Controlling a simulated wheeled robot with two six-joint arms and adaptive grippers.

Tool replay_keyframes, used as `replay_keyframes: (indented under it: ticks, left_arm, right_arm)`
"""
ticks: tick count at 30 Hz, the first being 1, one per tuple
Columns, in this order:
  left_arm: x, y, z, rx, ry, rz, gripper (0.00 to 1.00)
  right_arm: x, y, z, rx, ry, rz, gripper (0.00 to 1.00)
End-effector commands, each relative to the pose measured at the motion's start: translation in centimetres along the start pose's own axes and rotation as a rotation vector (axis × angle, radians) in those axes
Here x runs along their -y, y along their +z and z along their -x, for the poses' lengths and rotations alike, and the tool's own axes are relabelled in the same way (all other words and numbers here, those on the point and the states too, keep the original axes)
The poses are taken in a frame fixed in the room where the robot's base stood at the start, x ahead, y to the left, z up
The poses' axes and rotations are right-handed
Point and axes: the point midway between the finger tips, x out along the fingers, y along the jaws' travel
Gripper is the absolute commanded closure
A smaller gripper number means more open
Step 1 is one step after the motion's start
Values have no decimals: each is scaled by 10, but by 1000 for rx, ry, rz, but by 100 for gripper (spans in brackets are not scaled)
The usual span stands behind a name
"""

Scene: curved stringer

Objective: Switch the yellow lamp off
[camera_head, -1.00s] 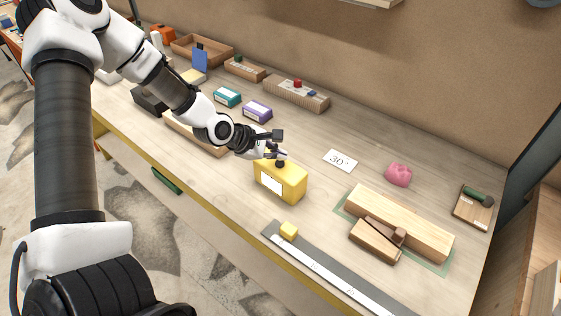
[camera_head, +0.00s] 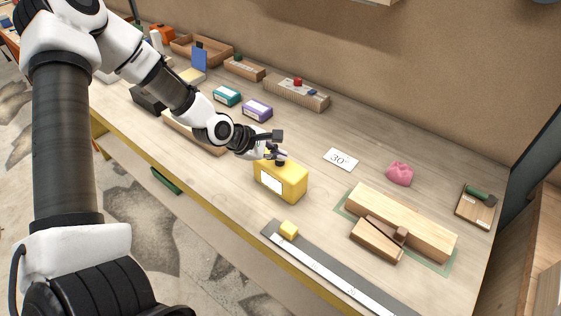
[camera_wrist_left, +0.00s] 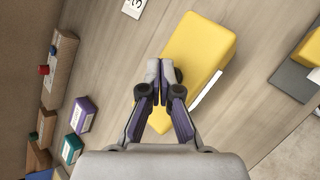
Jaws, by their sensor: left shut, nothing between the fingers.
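The yellow lamp (camera_head: 282,181) is a box-shaped yellow body with a white label on its front and a dark knob on top. It stands on the workbench near the front edge, and its yellow top (camera_wrist_left: 203,45) fills the middle of the left wrist view. My left gripper (camera_head: 279,154) is shut and empty, with its fingertips (camera_wrist_left: 160,71) at the lamp's top beside the dark knob. The fingers partly hide the knob, and I cannot tell whether they touch it. No lit glow shows on the lamp. My right gripper is not in view.
A small yellow cube (camera_head: 289,229) sits on the dark strip with a ruler at the front edge. Teal (camera_head: 227,96) and purple (camera_head: 257,110) boxes stand behind. Wooden blocks (camera_head: 400,222) and a pink object (camera_head: 400,173) lie right. Bench around the "30" card (camera_head: 340,159) is clear.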

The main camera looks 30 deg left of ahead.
Motion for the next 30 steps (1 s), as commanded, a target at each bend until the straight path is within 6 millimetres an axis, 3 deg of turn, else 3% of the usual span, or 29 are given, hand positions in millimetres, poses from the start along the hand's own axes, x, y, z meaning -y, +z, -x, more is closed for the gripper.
replay_keyframes:
  ticks: [22,30]
  left_arm:
    - [2,-2,-3,0,0,0,100]
    - [-5,5,6,0,1,0,100]
  right_arm:
    - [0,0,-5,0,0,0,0]
    - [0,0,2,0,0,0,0]
